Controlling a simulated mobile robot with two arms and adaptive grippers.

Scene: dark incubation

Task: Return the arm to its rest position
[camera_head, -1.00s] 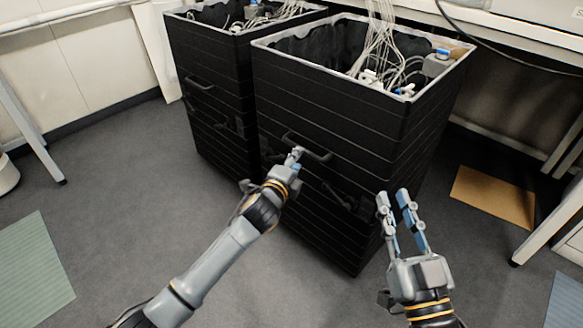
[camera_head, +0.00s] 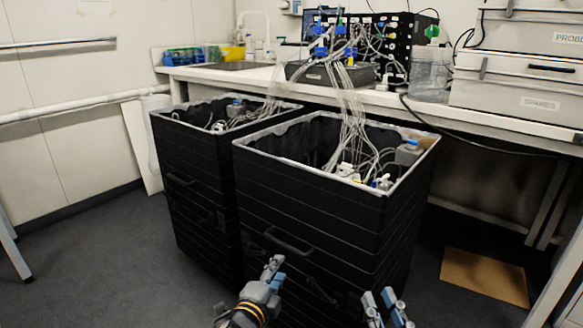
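My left gripper (camera_head: 272,268) is at the bottom centre, just below the front handle (camera_head: 289,244) of the right black bin (camera_head: 310,205) in the picture. A small gap seems to show between its tip and the handle. I see it nearly side-on, so its opening cannot be judged. My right gripper (camera_head: 383,303) is at the bottom edge, right of the left one, in front of the same bin. Its two fingers are apart with nothing between them. Its palm and arm are below the picture.
A second black bin (camera_head: 190,155) stands close on the left. Cables run from both bins up to equipment (camera_head: 385,45) on the bench (camera_head: 240,75). A brown mat (camera_head: 485,277) lies at right. Grey floor (camera_head: 100,255) is clear at left.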

